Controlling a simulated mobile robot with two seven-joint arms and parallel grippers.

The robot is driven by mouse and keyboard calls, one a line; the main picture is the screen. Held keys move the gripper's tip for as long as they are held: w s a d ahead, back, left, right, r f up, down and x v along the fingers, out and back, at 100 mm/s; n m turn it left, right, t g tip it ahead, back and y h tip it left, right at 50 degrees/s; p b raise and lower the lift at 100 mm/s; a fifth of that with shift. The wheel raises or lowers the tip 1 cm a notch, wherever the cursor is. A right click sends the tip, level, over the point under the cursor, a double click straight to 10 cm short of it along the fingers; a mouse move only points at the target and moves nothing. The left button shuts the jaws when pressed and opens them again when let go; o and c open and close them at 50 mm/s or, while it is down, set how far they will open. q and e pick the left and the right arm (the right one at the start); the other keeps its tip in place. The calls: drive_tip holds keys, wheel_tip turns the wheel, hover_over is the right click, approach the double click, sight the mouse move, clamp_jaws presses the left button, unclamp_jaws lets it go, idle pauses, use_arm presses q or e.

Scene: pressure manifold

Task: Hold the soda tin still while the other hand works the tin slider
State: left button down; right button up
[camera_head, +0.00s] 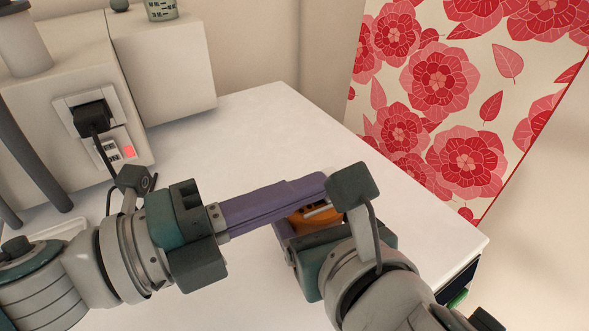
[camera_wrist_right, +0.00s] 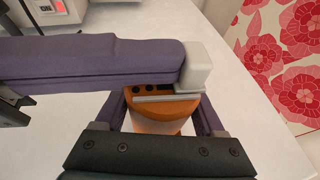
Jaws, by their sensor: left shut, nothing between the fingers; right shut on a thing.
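The soda tin is orange and shows in the head view (camera_head: 308,219) and in the right wrist view (camera_wrist_right: 160,117). My right gripper (camera_wrist_right: 163,115) is shut on it, with a purple finger on each side. A pale tin slider (camera_wrist_right: 165,97) runs across the tin's top, with dark round holes beside it. My left gripper (camera_head: 322,188) comes in from the left, its long purple fingers shut with nothing between them. The left fingers hide part of the tin's top.
The white table (camera_head: 250,115) is clear behind my grippers. A beige machine (camera_head: 70,95) with a black plug and red light stands at the left. A red floral panel (camera_head: 440,90) stands beyond the table's right edge.

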use_arm(q)
drive_tip(key=v, duration=1.4)
use_arm(e)
drive_tip(key=o, duration=1.5)
drive_tip(key=shift+s, duration=0.1)
